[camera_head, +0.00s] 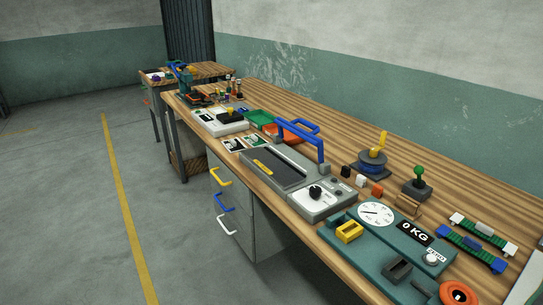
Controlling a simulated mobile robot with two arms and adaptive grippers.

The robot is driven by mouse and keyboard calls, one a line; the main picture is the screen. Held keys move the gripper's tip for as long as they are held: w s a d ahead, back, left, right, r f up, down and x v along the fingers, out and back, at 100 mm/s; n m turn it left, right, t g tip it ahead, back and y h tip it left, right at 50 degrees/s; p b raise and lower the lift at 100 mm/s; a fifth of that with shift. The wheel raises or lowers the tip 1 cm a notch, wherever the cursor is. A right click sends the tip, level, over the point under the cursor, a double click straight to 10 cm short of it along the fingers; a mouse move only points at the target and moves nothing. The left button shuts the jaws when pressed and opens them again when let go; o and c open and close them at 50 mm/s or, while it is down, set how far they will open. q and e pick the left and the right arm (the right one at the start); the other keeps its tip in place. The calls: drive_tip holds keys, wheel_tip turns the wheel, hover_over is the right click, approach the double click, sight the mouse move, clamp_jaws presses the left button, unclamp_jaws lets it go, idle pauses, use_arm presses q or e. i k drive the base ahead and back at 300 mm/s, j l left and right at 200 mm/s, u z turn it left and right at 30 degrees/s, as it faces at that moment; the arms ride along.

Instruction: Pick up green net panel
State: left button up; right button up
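Two green strips that look like netting lie on the wooden workbench at the right. One green strip (484,232) has white end pieces, and the other green strip (470,248) has blue end pieces. They lie side by side, just right of the teal scale. I cannot tell which of them is the green net panel. A green tray (259,119) stands farther back on the bench. Neither of my grippers is in view.
The long workbench (440,146) carries a teal scale (347,261) reading 0 KG, a grey machine with a blue handle (320,148), a spool (371,169) and an orange ring (459,293). Drawers hang below. The floor (60,220) on the left is clear.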

sight(255, 140)
drive_tip(key=i+j+z, duration=0.15)
drive_tip(key=z, duration=0.3)
drive_tip(key=i+j+z, duration=0.2)
drive_tip(key=z, duration=0.25)
